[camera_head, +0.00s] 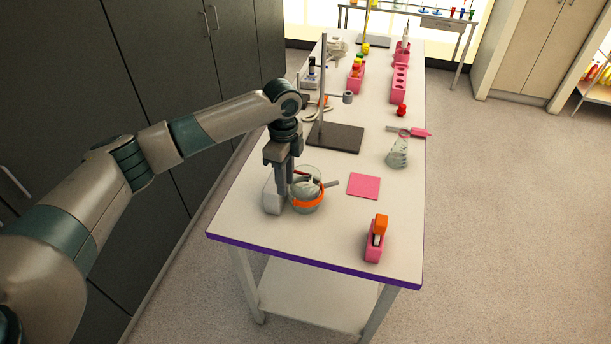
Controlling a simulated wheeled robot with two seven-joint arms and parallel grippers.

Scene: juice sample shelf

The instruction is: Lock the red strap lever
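A round glass vessel (306,178) stands near the front left part of the white table. An orange-red strap (309,202) runs around its lower part. A small grey bar (331,184) sticks out to the right of the vessel; I cannot tell whether it is the strap's lever. My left gripper (284,192) points down at the vessel's left side, in front of a white block. The fingers overlap in this view, so their opening and any contact are unclear. The gripper hides part of the vessel and strap. My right gripper is out of view.
The white block (271,196) stands left of the vessel. A pink square (364,186) lies to its right. A pink tape dispenser (374,247) stands at the front right, a flask (397,154) behind it. A dark stand base (335,137) lies farther back. The front table middle is clear.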

